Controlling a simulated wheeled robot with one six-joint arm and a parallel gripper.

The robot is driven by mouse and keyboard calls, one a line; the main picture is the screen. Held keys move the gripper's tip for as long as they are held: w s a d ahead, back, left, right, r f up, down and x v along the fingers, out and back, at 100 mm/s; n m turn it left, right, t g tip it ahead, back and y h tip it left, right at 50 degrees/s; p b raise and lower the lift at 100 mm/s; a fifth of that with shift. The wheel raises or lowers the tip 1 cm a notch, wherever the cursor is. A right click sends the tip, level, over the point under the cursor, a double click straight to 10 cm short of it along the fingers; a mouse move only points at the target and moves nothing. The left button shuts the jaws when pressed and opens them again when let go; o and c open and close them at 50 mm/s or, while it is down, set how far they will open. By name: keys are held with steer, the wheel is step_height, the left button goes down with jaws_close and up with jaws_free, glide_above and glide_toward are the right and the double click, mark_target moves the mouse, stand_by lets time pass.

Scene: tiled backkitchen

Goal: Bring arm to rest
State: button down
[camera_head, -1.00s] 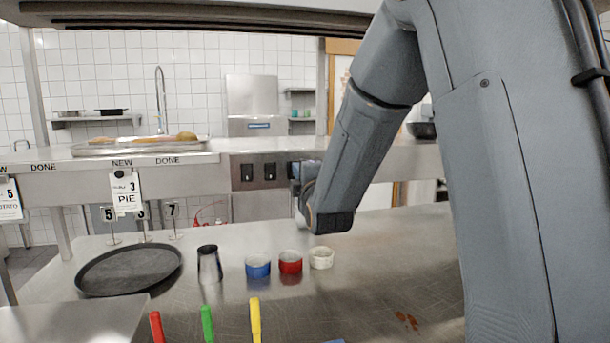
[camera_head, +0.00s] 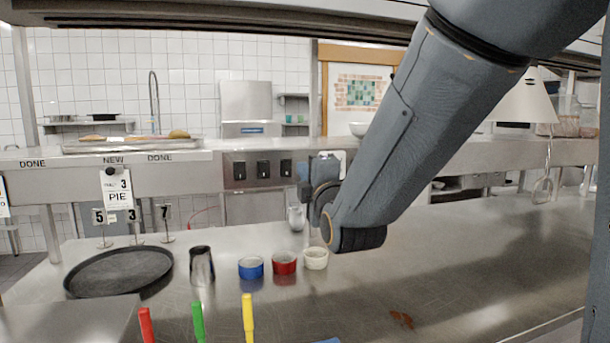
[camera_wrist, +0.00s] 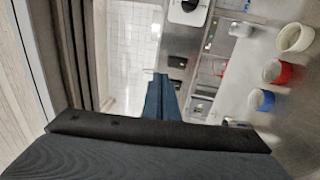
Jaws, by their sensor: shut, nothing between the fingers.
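My arm reaches in from the top right in the head view and bends down to a wrist over the counter. My gripper (camera_head: 318,168) is at its far end, partly hidden by the wrist, in front of the shelf's control panel. In the wrist view, its dark blue fingers (camera_wrist: 160,96) are together with nothing between them. They point towards the tiled wall, clear of the bowls.
Blue (camera_head: 251,268), red (camera_head: 284,263) and white (camera_head: 316,258) bowls stand below the wrist. A dark cup (camera_head: 202,266) and round black tray (camera_head: 118,271) are left. The counter's right side is mostly clear.

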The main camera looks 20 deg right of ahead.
steer(key=shift+s+f, duration=0.1)
stand_by(0.3)
step_height(320, 180, down, 14)
steer(key=s+m+g, duration=0.2)
steer(key=m+g, duration=0.4)
steer(key=s+f+m+g, duration=0.2)
steer(key=s+f, duration=0.2)
steer(key=f, duration=0.1)
steer(key=s+f+m+g, duration=0.3)
steer(key=s+f, duration=0.1)
steer(key=f, duration=0.1)
steer(key=s+f+m+g, duration=0.3)
steer(key=s+f, duration=0.1)
steer(key=f, duration=0.1)
steer(key=shift+s+a+f, duration=0.1)
steer(key=shift+s+f, duration=0.1)
steer(key=shift+f, duration=0.05)
steer(key=s+f+m+g, duration=0.3)
steer(key=s+m+g, duration=0.1)
steer(key=s, duration=0.4)
steer(key=shift+s+f, duration=0.25)
steer(key=shift+s, duration=0.1)
